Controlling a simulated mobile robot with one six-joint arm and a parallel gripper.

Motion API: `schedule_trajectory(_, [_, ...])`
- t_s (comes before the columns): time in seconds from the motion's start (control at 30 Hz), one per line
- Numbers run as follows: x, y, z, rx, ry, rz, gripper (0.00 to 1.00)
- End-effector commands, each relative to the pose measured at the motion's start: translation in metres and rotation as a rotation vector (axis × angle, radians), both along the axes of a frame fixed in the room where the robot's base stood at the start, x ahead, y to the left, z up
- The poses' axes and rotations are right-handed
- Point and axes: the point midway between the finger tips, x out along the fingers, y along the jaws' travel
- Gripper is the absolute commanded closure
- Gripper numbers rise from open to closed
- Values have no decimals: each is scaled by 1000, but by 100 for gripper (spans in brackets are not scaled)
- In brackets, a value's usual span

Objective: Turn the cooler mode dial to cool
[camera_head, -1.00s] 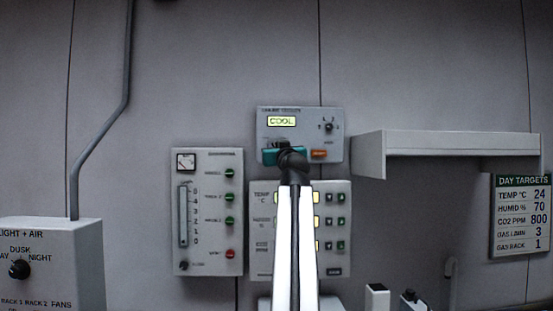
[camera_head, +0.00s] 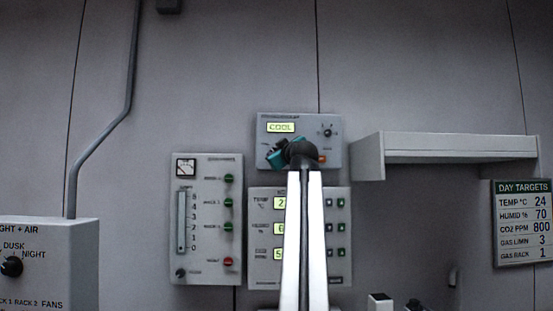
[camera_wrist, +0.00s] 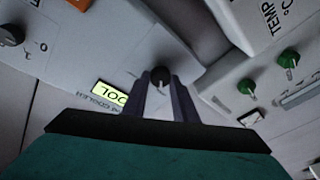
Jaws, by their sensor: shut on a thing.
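The cooler panel (camera_head: 300,119) is a grey box on the wall, and its lit display (camera_head: 280,127) reads COOL. The display also shows in the wrist view (camera_wrist: 108,96), turned nearly upside down. The black mode dial (camera_wrist: 160,74) sits between my two fingertips in the wrist view. My gripper (camera_wrist: 159,88) is shut on this dial. In the head view my teal gripper (camera_head: 279,154) is tilted against the lower left of the panel, and my arm hides part of the panel's lower edge. The dial's pointer is largely hidden between the fingers.
A second small knob (camera_head: 327,132) and an orange button (camera_head: 322,159) are on the panel's right. A gauge panel (camera_head: 207,272) is at lower left, and a TEMP panel (camera_head: 341,270) is below. A shelf (camera_head: 455,146) juts out at right.

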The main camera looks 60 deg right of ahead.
Motion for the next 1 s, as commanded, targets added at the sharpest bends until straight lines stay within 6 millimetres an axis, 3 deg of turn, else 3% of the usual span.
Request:
schedule_trajectory(0.57, [0, -1, -3, -20, 42, 0, 97])
schedule_trajectory(0.6, [0, -1, -3, -20, 41, 0, 68])
schedule_trajectory(0.67, [0, -1, -3, -21, 41, -1, 57])
schedule_trajectory(1.0, [-1, 0, -1, -23, 37, 0, 56])
